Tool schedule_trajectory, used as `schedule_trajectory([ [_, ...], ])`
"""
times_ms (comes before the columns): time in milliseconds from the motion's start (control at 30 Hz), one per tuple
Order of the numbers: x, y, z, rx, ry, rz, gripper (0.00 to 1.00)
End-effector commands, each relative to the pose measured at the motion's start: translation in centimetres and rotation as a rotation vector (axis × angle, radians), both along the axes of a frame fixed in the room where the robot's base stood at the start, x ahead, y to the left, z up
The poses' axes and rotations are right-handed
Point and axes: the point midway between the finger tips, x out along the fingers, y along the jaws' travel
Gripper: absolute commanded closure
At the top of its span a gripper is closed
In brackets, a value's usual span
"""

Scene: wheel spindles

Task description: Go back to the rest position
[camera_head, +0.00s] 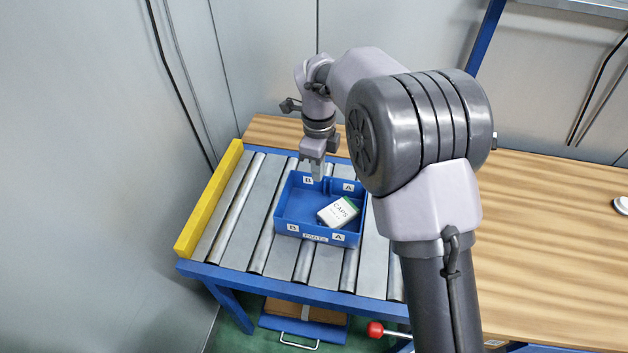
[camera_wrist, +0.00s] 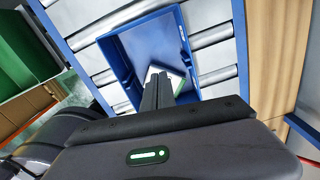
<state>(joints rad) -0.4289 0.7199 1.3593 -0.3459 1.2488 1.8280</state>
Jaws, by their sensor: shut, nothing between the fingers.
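My gripper (camera_head: 317,172) is shut and empty. In the head view it points down over the back part of a blue tray (camera_head: 290,213), near the labels B and A on its far wall. In the wrist view the shut fingers (camera_wrist: 158,92) show in front of the blue tray (camera_wrist: 120,62). A white and green box (camera_head: 338,212) marked CAPS lies tilted in the tray's right part. In the wrist view the box (camera_wrist: 176,82) is partly hidden behind the fingers.
The tray stands on a roller conveyor (camera_head: 238,225) with a yellow end stop (camera_head: 207,200) at the left. A wooden bench (camera_head: 550,240) lies to the right, mostly bare. A red knob (camera_head: 375,329) sticks out below the conveyor. Grey walls stand behind and left.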

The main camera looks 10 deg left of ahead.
Motion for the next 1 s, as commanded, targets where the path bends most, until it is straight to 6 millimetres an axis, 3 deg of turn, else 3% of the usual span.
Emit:
schedule_trajectory([
  [267, -0.1, -0.3, 1.8, 0.005, -0.005, 0.013, 1.0],
  [367, -1.2, -2.6, 5.5, 0.035, -0.045, 0.119, 1.0],
  [467, -4.8, -7.2, 11.6, 0.07, -0.135, 0.346, 1.0],
  [500, -6.9, -9.2, 13.8, 0.075, -0.182, 0.452, 1.0],
  [633, -15.1, -14.6, 18.0, 0.033, -0.348, 0.804, 1.0],
  [700, -19.4, -16.6, 18.3, -0.023, -0.426, 0.975, 1.0],
  [800, -23.9, -18.1, 17.5, -0.112, -0.502, 1.164, 1.0],
  [900, -26.3, -18.7, 16.4, -0.177, -0.54, 1.279, 1.0],
  [1000, -27.1, -18.9, 15.9, -0.204, -0.551, 1.325, 1.0],
])
